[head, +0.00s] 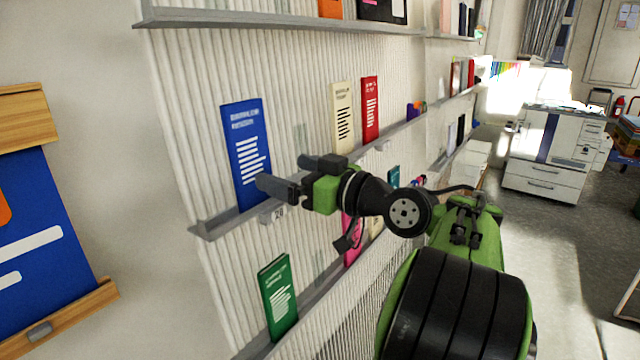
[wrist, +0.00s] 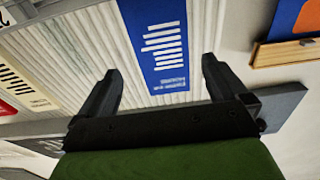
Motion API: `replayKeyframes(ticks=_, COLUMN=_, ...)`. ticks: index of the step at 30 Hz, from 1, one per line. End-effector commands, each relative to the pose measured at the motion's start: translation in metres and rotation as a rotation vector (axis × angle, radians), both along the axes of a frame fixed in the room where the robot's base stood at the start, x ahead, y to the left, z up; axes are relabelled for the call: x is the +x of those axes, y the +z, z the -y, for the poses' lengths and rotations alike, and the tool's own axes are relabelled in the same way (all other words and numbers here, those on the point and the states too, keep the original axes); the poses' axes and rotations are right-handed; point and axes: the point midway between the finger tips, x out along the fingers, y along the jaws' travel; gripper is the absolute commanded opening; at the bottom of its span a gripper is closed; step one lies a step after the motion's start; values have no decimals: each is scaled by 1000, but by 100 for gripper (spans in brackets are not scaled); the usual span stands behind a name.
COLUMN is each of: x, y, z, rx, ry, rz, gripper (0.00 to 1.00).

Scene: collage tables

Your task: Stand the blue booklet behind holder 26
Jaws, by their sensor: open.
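The blue booklet (head: 242,135) stands upright on the middle ledge (head: 205,229), its back to the ribbed wall. A small number tag (head: 272,215), its last digit hard to read, sits on the ledge front just right of the booklet's foot. My gripper (head: 281,170) is open and empty in front of the lower right part of the booklet. In the wrist view, which appears upside down, the blue booklet (wrist: 163,45) shows between the two spread fingers of my gripper (wrist: 160,68). Contact between finger and booklet cannot be told; the jaws are not closed on it.
A cream booklet (head: 343,118) and a red booklet (head: 370,110) stand farther right along the ledge. A green booklet (head: 279,297) stands on the ledge below. A blue poster (head: 45,240) in a wooden frame hangs at left. The ledge between blue and cream booklets looks empty.

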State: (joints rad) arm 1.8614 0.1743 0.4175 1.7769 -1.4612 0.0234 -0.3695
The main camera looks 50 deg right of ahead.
Motion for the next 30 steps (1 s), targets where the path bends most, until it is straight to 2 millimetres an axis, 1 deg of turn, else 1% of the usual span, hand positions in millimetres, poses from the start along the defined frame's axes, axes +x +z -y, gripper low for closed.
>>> replayKeyframes(ticks=6, x=-18, y=0, z=3, rx=3, ry=-6, rz=0, gripper=100)
replayKeyframes(ticks=11, x=-32, y=1, z=2, rx=-1, ry=-5, rz=1, gripper=100)
replayKeyframes(ticks=15, x=-48, y=1, z=2, rx=1, ry=-4, rz=1, gripper=100)
replayKeyframes(ticks=18, x=-55, y=1, z=2, rx=0, ry=-2, rz=0, gripper=100)
replayKeyframes(ticks=22, x=-58, y=0, z=1, rx=-3, ry=0, rz=0, gripper=100)
replayKeyframes(ticks=30, x=-58, y=0, z=1, rx=-3, ry=0, rz=0, gripper=100)
